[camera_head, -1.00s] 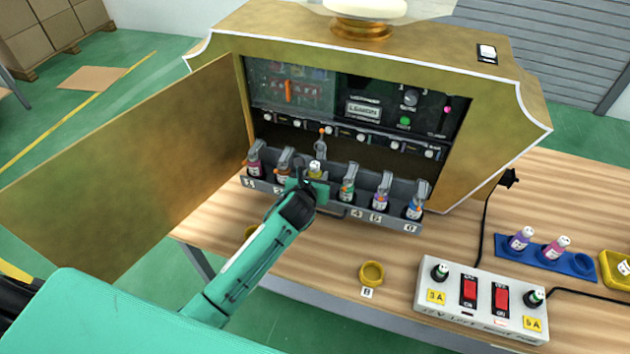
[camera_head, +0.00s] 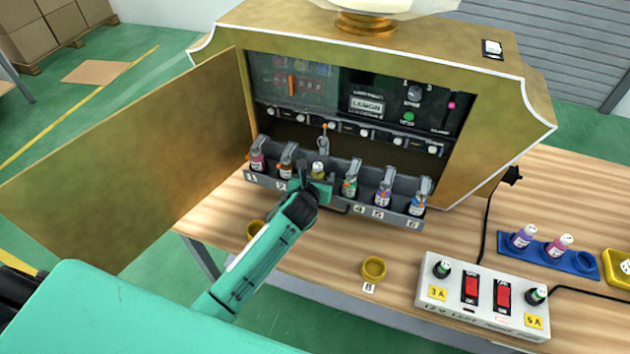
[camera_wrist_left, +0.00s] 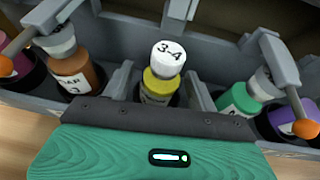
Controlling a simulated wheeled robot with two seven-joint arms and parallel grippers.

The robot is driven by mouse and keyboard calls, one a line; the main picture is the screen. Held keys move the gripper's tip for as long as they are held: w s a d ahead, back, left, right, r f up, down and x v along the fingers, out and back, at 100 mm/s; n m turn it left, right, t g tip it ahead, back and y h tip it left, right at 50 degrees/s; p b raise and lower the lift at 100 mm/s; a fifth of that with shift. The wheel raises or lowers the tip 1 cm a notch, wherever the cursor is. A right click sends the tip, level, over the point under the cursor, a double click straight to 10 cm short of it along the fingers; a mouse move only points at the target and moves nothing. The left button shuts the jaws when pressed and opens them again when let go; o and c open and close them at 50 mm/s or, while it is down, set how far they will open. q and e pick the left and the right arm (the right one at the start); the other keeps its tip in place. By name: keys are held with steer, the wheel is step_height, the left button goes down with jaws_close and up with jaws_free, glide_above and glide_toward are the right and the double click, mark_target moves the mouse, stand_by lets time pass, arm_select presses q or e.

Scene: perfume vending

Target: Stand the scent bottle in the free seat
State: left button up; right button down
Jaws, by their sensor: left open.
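The scent bottle, yellow with a white cap marked 3-4 (camera_wrist_left: 163,78), stands upright in the third seat of the grey rack (camera_wrist_left: 222,55). It also shows in the head view (camera_head: 318,170), partly behind my gripper. The clamp lever (camera_head: 323,138) above this seat is raised, while the neighbouring levers are down over their bottles. My left gripper (camera_head: 316,187) is open, low in front of the bottle. My right gripper is not in view.
The open gold door (camera_head: 130,165) stands left of the arm. Orange (camera_wrist_left: 75,75) and green (camera_wrist_left: 240,100) bottles flank the seat closely. A yellow ring (camera_head: 373,268), a white switch box (camera_head: 450,305) and a blue holder (camera_head: 512,254) with two bottles occupy the table.

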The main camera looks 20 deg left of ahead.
arm_select(q)
steer(key=v, duration=1.2)
steer(key=shift+a, duration=0.1)
